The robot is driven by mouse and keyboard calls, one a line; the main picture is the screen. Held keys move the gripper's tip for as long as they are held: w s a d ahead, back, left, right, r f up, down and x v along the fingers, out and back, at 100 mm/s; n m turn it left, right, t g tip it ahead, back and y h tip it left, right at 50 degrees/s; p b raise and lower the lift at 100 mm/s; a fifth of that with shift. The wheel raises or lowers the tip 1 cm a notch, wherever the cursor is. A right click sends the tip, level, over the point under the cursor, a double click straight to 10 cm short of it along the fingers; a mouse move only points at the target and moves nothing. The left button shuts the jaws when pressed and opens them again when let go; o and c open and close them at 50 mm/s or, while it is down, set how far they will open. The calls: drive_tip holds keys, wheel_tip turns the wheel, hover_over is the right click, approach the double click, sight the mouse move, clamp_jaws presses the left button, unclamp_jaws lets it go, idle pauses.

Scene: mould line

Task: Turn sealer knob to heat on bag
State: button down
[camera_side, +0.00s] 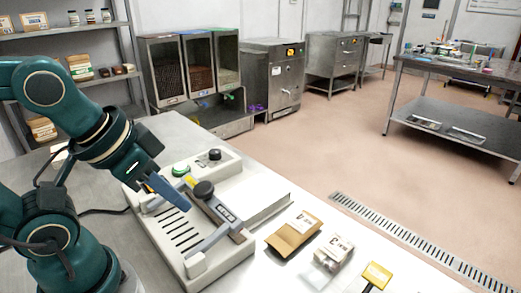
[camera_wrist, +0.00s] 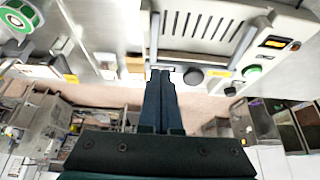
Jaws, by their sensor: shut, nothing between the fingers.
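The beige sealer (camera_side: 180,258) stands on the steel table. A small black knob (camera_side: 215,155) sits on its rear panel beside a green button (camera_side: 180,170). A larger round black knob (camera_side: 203,188) sits on the sealing arm (camera_side: 222,211). In the wrist view the large knob (camera_wrist: 193,77) is just right of my fingertips, with the green button (camera_wrist: 253,68) further right. My gripper (camera_side: 184,204) is shut and empty, above the sealer just left of the large knob; contact cannot be told. I cannot tell whether a bag lies under the sealing arm.
A brown pouch (camera_side: 294,235), a clear labelled bag (camera_side: 329,256) and a yellow-labelled item (camera_side: 376,275) lie on the table right of the sealer. Shelves (camera_side: 65,33) stand behind on the left. The floor beyond holds steel cabinets (camera_side: 273,73) and another table (camera_side: 455,70).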

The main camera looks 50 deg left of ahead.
drive_tip(key=c, duration=0.9)
unclamp_jaws()
drive_tip(key=o, duration=0.5)
drive_tip(key=shift+w+r+n, duration=0.25)
drive_tip(key=shift+r+n, duration=0.15)
drive_tip(key=w+a+r+n+t+y, duration=0.1)
drive_tip(key=w+a+r+n, duration=0.1)
drive_tip(key=w+r, duration=0.25)
drive_tip(key=n+g+y, duration=0.3)
drive_tip(key=n+g, duration=0.1)
drive_tip(key=n, duration=0.4)
hover_over(215, 151)
drive_tip(key=s+d, duration=0.1)
drive_tip(key=d, duration=0.1)
drive_tip(key=f, duration=1.1)
drive_tip(key=shift+s, duration=0.2)
drive_tip(key=shift+x, duration=2.45)
